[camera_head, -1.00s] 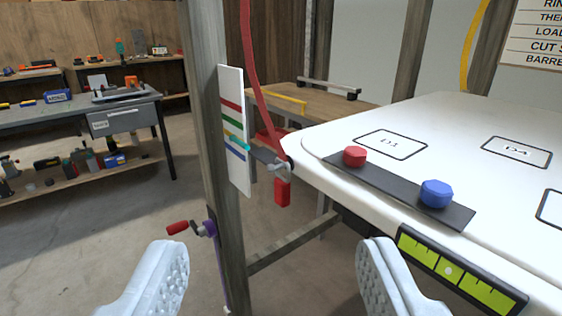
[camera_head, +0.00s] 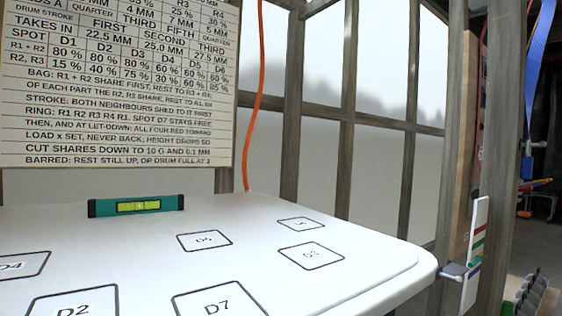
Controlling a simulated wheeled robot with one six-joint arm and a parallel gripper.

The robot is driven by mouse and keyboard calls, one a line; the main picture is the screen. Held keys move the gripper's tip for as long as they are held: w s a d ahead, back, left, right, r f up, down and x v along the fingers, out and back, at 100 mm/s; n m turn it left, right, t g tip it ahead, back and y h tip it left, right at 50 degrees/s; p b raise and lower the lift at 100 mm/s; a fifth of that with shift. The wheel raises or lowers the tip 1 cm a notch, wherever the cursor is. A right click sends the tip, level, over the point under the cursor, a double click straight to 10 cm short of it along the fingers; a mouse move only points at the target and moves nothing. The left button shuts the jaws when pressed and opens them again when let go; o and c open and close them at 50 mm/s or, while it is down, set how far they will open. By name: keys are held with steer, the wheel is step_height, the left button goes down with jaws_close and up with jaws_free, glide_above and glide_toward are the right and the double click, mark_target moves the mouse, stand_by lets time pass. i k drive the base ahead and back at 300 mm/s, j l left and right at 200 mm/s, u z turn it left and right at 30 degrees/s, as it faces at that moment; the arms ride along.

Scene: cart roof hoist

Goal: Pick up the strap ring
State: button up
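No strap ring can be made out in the current view. An orange strap (camera_head: 256,95) hangs behind the white roof panel (camera_head: 130,235), and its lower end goes out of sight behind the panel's back edge. A blue strap (camera_head: 540,55) hangs at the upper right, beside a grey fitting (camera_head: 538,145). My gripper is not in view now.
The panel has outlined spots such as D5 (camera_head: 204,241) and D7 (camera_head: 219,305). A green level (camera_head: 138,206) lies near its back. A printed sign (camera_head: 115,85) hangs behind. Posts and a striped board (camera_head: 474,250) stand at the right. The panel's middle is clear.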

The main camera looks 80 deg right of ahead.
mark_target(527, 162)
steer(key=z, duration=3.65)
